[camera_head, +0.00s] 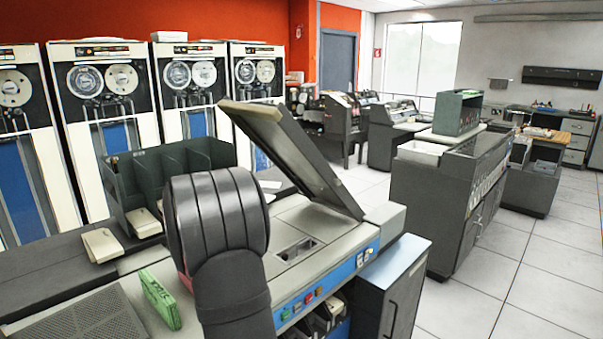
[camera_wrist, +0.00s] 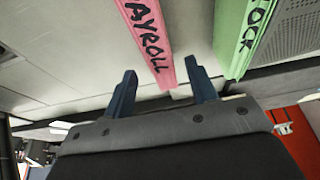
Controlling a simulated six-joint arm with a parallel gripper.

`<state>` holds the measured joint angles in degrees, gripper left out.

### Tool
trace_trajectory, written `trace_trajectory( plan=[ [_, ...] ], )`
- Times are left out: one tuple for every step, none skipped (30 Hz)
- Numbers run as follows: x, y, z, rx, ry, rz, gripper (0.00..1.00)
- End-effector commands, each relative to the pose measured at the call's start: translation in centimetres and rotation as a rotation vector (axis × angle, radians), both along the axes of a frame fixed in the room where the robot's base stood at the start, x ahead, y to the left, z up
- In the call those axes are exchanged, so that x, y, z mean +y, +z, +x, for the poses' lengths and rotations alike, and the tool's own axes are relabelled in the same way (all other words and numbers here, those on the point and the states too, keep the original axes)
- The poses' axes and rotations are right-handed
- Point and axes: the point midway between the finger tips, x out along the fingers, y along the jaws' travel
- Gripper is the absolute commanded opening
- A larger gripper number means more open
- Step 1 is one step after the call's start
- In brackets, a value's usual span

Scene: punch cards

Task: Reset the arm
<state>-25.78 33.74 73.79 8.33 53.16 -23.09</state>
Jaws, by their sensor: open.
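In the wrist view my gripper (camera_wrist: 162,95) is open, its two dark blue fingers apart with nothing held between them. A pink card deck marked "AYROLL" (camera_wrist: 150,40) lies on the grey surface just beyond the fingers. A green deck marked "OCK" (camera_wrist: 243,42) lies to its right. In the head view my dark arm stands in front of the machine and hides my fingertips and most of the pink deck. The green deck (camera_head: 160,299) shows on the machine top, left of my arm.
The machine's grey lid (camera_head: 295,155) stands raised and tilted right of my arm. A dark green divided rack (camera_head: 175,170) stands behind it, with beige blocks (camera_head: 101,245) in front. A grey cabinet (camera_head: 440,210) stands to the right, with open floor (camera_head: 490,270) beyond.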

Motion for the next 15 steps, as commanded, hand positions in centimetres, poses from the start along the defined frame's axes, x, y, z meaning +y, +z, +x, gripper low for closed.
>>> trace_trajectory(
  plan=[
    [0.0, 1.1, 0.1, -0.002, 0.0, 0.001, 0.53],
    [0.0, 1.7, 0.0, -0.001, 0.0, 0.001, 0.53],
    [0.0, 2.5, 0.1, -0.002, 0.001, 0.001, 0.53],
    [0.0, 3.1, 0.0, -0.001, 0.001, 0.0, 0.53],
    [0.0, 3.7, 0.1, -0.002, 0.001, 0.001, 0.53],
    [0.3, 4.1, -0.4, -0.002, 0.014, -0.002, 0.53],
    [0.8, 4.2, -1.0, -0.002, 0.032, -0.002, 0.53],
    [1.1, 4.3, -1.5, -0.003, 0.049, -0.003, 0.53],
    [1.6, 4.5, -2.2, -0.006, 0.07, -0.004, 0.53],
    [1.9, 4.7, -2.6, -0.009, 0.085, -0.005, 0.53],
    [2.2, 4.9, -3.1, -0.011, 0.101, -0.005, 0.53],
    [2.6, 5.2, -3.7, -0.014, 0.12, -0.006, 0.53],
    [3.0, 5.5, -4.2, -0.017, 0.134, -0.007, 0.53],
    [3.3, 5.7, -4.6, -0.019, 0.147, -0.007, 0.53],
    [3.6, 6.1, -5.2, -0.023, 0.165, -0.008, 0.53]
  ],
)
